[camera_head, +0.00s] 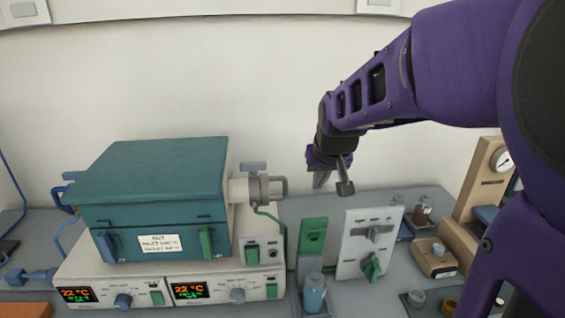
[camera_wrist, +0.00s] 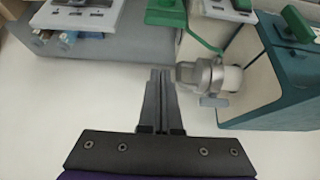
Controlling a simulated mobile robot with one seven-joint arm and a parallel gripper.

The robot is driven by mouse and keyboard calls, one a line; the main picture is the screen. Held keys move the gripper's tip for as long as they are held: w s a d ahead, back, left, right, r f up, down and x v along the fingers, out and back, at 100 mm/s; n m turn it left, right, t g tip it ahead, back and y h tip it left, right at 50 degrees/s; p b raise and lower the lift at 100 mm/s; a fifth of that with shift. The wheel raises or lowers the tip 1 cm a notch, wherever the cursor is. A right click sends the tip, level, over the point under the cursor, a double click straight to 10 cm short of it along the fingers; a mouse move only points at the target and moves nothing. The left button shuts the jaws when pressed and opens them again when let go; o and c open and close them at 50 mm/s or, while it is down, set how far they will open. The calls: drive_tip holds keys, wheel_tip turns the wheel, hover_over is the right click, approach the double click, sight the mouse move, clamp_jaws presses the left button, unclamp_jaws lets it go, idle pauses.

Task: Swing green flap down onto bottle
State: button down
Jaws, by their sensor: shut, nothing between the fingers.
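The green flap (camera_head: 313,236) stands upright in the head view, between the furnace and a white panel; a small round mark shows on its face. Its green top also shows at the upper edge of the wrist view (camera_wrist: 167,12).
The teal furnace (camera_head: 150,180) with a grey side fitting (camera_head: 258,190) stands left of the flap. A white panel with a green knob (camera_head: 373,267) stands close on the right. Farther right are small jars and a wooden gauge stand (camera_head: 484,180). Free air surrounds my gripper.

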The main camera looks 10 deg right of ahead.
drive_tip(key=b, duration=0.5)
hover_over(312, 236)
drive_tip(key=w, duration=0.5)
wheel_tip(312, 236, down, 8)
drive_tip(key=shift+s+d+f+b, duration=0.1)
drive_tip(key=shift+s+f, duration=0.1)
drive_tip(key=shift+s, duration=0.5)
drive_tip(key=shift+s+d+f+b, duration=0.1)
drive_tip(key=shift+s+f+b, duration=0.05)
drive_tip(key=shift+s, duration=0.5)
drive_tip(key=shift+s+d+f+b, duration=0.1)
drive_tip(key=shift+s+f, duration=0.1)
drive_tip(key=shift+s, duration=0.5)
drive_tip(key=shift+f, duration=0.1)
